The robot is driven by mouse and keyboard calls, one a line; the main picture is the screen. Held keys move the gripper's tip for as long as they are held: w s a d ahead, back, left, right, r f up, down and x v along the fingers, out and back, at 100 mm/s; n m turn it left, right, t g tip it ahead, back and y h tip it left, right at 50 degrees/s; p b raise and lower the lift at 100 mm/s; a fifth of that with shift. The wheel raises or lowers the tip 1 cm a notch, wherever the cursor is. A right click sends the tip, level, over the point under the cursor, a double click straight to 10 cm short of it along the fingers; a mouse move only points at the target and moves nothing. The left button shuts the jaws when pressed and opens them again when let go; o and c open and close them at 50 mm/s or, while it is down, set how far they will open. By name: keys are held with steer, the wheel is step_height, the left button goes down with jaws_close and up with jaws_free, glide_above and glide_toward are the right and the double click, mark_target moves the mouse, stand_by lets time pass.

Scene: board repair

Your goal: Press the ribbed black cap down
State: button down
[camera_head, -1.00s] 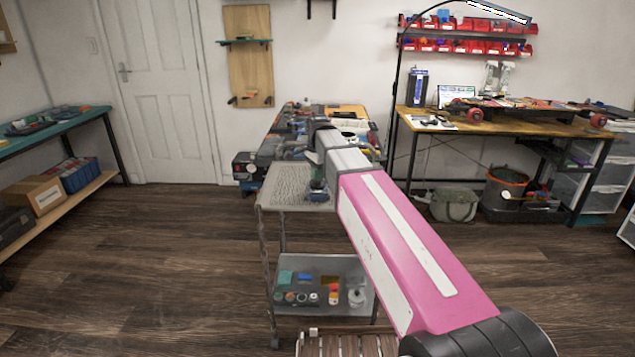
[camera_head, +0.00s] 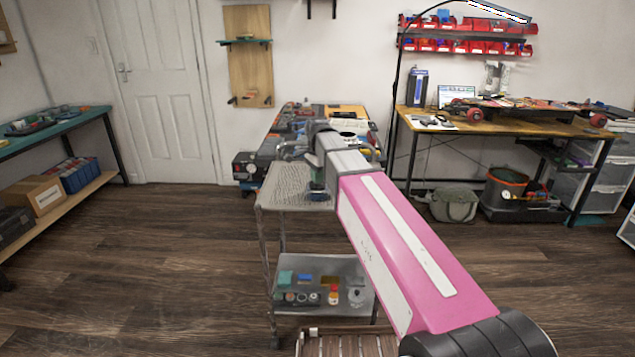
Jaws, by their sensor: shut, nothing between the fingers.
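My pink arm reaches from the lower right to above the grey cart (camera_head: 285,195). My gripper (camera_head: 288,153) shows small and grey at the arm's far end, over the back of the cart top. It looks shut and empty, though its fingers are small in the picture. A small dark and blue-green object (camera_head: 317,190) stands on the cart top, below the gripper and to its right, partly hidden by my arm. I cannot make out whether it bears the ribbed black cap. No ribbed black cap can be clearly told apart in this view.
The cart's lower shelf (camera_head: 345,270) holds several small round and boxy items. A cluttered workbench (camera_head: 350,112) stands right behind the cart. A wooden desk (camera_head: 470,125) is at the right and a teal bench (camera_head: 75,120) at the left. The wood floor (camera_head: 170,260) between is clear.

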stand_by(0.3)
step_height(320, 180, up, 8)
stand_by(1.1)
steer(key=shift+d, duration=0.1)
